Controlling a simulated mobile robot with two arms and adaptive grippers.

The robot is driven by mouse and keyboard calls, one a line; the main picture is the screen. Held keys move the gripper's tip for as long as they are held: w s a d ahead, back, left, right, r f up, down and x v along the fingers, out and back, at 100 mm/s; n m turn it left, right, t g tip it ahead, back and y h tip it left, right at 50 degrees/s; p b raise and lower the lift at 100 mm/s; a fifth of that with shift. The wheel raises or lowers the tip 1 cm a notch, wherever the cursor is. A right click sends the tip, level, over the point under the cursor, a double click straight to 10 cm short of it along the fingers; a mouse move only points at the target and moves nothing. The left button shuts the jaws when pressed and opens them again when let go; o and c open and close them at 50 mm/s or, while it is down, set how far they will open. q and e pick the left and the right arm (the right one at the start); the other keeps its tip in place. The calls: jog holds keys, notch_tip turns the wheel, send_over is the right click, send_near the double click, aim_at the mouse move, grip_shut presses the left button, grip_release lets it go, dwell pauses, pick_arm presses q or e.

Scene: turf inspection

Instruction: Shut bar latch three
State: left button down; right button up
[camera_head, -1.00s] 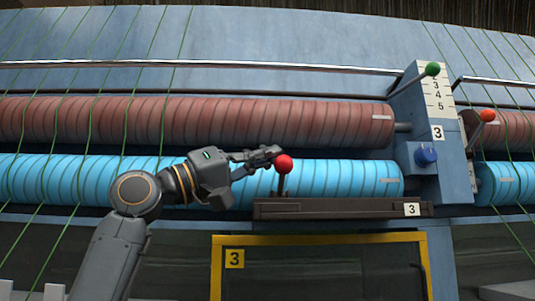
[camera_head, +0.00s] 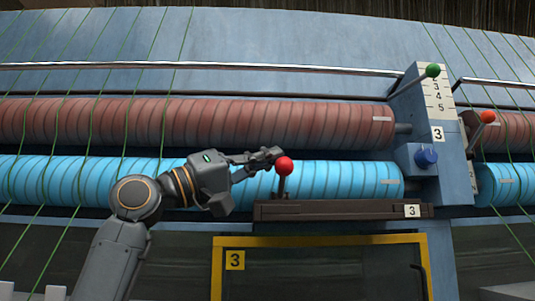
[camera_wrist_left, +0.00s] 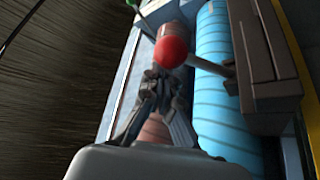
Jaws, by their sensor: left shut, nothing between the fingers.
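The bar latch marked 3 is a dark brown bar (camera_head: 340,209) below the blue roller, with a short lever topped by a red ball knob (camera_head: 285,166). The lever stands near the bar's left end, almost upright. My left gripper (camera_head: 273,154) is shut and empty, with its fingertips just left of and above the knob. In the left wrist view, the red knob (camera_wrist_left: 171,52) is just beyond the closed fingertips (camera_wrist_left: 160,78), and the latch bar (camera_wrist_left: 262,55) lies to the right. I cannot tell whether the fingers touch the knob. My right gripper is out of view.
A yellow frame (camera_head: 320,239) marked 3 is below the bar. A blue post (camera_head: 437,165) with a blue knob (camera_head: 426,158) and a green-ball lever (camera_head: 432,70) stands right. Red and blue rollers run behind, with green strands.

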aim_at(286, 174)
pick_arm(q)
jog(key=shift+s+f+m+g+h, duration=0.15)
jog(key=shift+m+g+h, duration=0.15)
jog(key=shift+m, duration=0.2)
jog(key=shift+s+f+m+g+h+p, duration=0.3)
jog(key=shift+f+m+g, duration=0.2)
jog(key=shift+f+m, duration=0.3)
jog(key=shift+s+f+m+g+h+p, duration=0.1)
jog(key=shift+s+f+m+g+h, duration=0.15)
jog(key=shift+s+f+m+g, duration=0.55)
jog(key=shift+f+m+g+h+p, duration=0.2)
jog(key=shift+f+m, duration=0.35)
jog(key=shift+m, duration=0.55)
